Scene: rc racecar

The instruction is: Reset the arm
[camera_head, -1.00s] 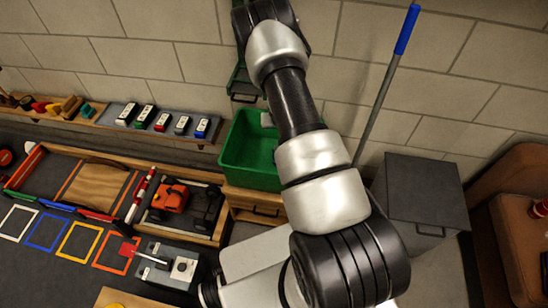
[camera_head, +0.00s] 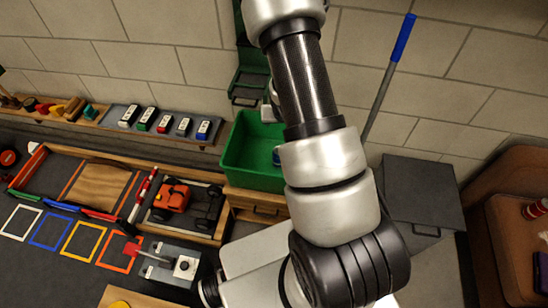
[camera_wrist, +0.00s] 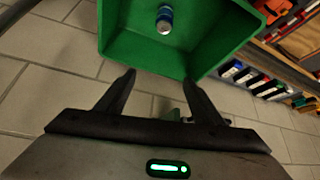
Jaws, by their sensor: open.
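My arm rises through the middle of the head view, and its end runs out of the top of that picture. My gripper (camera_wrist: 160,82) shows in the wrist view with its two dark fingers spread apart and nothing between them. Beyond the fingertips is a green bin (camera_wrist: 205,55). A small blue and silver can (camera_wrist: 165,20) is inside the bin. The green bin also shows in the head view (camera_head: 250,160), left of my arm and partly hidden by it.
An orange toy car (camera_head: 172,195) sits in a wooden tray on the left. A grey box (camera_head: 420,190) and a blue-handled pole (camera_head: 403,38) stand right of my arm. A red-handled lever (camera_head: 132,252) is at lower left.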

